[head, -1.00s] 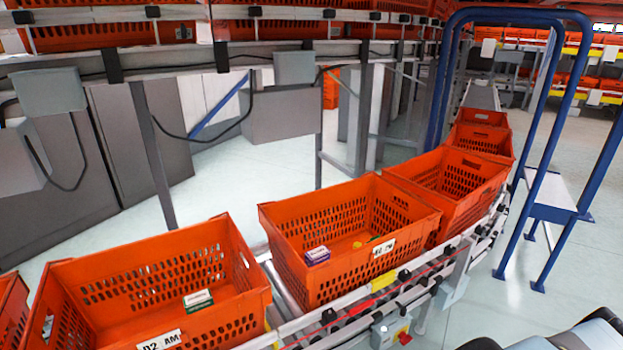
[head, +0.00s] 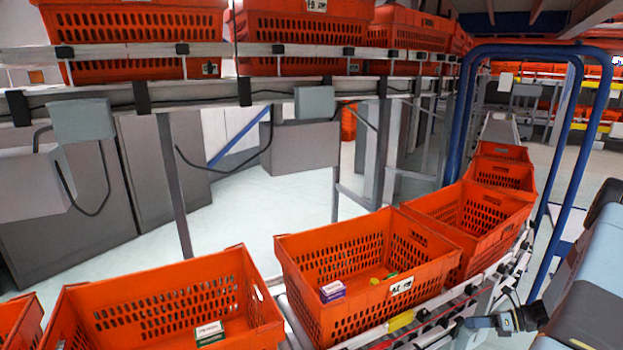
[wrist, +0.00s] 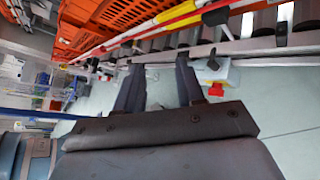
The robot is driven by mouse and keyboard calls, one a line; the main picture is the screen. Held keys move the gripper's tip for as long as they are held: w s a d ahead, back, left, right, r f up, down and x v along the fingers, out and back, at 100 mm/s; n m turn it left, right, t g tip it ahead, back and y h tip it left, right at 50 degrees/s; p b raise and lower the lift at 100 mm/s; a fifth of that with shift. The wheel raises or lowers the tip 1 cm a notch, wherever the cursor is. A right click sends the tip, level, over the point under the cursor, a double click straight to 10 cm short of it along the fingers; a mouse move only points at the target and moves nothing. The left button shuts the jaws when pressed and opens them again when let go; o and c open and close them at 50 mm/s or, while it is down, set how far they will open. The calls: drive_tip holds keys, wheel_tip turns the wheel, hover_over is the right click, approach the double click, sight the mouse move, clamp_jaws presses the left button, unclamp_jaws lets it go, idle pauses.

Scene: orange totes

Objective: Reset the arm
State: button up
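My gripper (wrist: 158,66) shows in the wrist view with its two dark fingers apart and nothing between them. Beyond the fingertips is the conveyor's side rail. In the head view, my arm (head: 592,275) comes in from the right edge, and my gripper end (head: 488,322) is low at the right, beside the conveyor's near rail. Its fingers are too small to read there. An orange tote (head: 345,252) stands on the conveyor left of it, holding a purple-white box (head: 332,291) and small yellow and green items.
Another orange tote (head: 150,292) at front left holds a green-white box (head: 209,333). More totes (head: 470,218) line the conveyor further back. A blue tubular frame (head: 465,110) stands at the right. In the wrist view, a red button (wrist: 215,90) is close to the right finger.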

drive_tip(key=s+a+r+n+g+h, duration=0.15)
drive_tip(key=a+r+n, duration=0.4)
drive_tip(key=r, duration=0.55)
drive_tip(key=s+a+r+n+g+h, duration=0.1)
drive_tip(key=a+r+n+g+h, duration=0.15)
drive_tip(key=a+r+n, duration=0.65)
drive_tip(key=s+a+r+n+g+h, duration=0.1)
drive_tip(key=a+r+n+h, duration=0.15)
drive_tip(key=r, duration=1.15)
drive_tip(key=s+a+r+n+t+h, duration=0.2)
drive_tip(key=s+a+r+n, duration=0.1)
drive_tip(key=s, duration=0.4)
drive_tip(key=s+a+r+n+t+h, duration=0.2)
drive_tip(key=s+a+r+n, duration=0.2)
drive_tip(key=s+r, duration=0.3)
drive_tip(key=s+a+r+n+t+h, duration=0.1)
drive_tip(key=s+a+r+n, duration=0.3)
drive_tip(key=s, duration=0.4)
drive_tip(key=shift+s+r+n+t+h, duration=0.25)
drive_tip(key=shift+r+n+t+h, duration=0.25)
drive_tip(key=shift+r+n, duration=0.45)
drive_tip(key=shift+a+f, duration=0.15)
drive_tip(key=shift+a, duration=0.1)
